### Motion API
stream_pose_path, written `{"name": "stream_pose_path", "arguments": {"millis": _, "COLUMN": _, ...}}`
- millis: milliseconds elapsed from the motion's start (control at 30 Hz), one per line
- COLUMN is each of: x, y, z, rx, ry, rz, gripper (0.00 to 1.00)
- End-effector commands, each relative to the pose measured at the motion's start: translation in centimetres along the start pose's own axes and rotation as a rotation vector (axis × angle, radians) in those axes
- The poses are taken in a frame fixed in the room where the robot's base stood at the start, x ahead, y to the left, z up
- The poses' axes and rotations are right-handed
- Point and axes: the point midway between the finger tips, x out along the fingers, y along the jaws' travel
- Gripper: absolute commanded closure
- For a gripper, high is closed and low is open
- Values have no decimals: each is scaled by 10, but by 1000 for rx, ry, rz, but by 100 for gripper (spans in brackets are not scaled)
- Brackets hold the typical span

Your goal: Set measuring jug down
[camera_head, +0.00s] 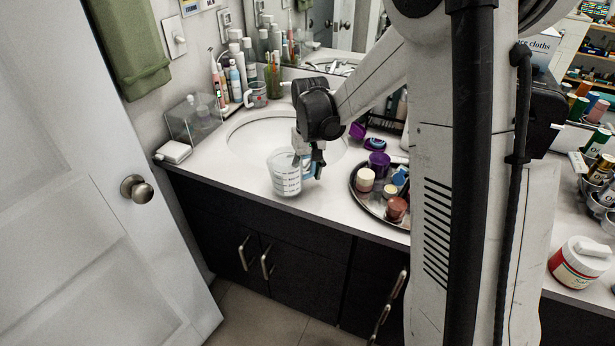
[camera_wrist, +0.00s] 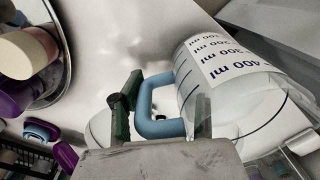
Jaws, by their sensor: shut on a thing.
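The measuring jug (camera_head: 284,174) is clear, with printed markings and a blue handle. It is upright over the front of the counter, in front of the sink, in the head view. I cannot tell whether its base touches the counter. My gripper (camera_head: 308,166) is at the jug's right side, shut on the handle. In the wrist view the jug (camera_wrist: 235,82) fills the right side, with its ml scale showing. Its blue handle (camera_wrist: 146,108) lies between the dark green fingers of my gripper (camera_wrist: 163,104).
A round dark tray (camera_head: 358,201) holding several jars stands close to the right of the jug. The sink (camera_head: 262,133) lies behind it. A clear box (camera_head: 194,118) and a small white box (camera_head: 173,152) are at the left. Bare counter (camera_head: 228,176) lies left of the jug.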

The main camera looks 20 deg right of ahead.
Motion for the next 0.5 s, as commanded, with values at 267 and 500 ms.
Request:
{"name": "stream_pose_path", "arguments": {"millis": 267, "x": 11, "y": 0, "z": 0, "rx": 0, "ry": 0, "rz": 0, "gripper": 100}}
{"name": "stream_pose_path", "arguments": {"millis": 500, "x": 15, "y": 0, "z": 0, "rx": 0, "ry": 0, "rz": 0, "gripper": 63}}
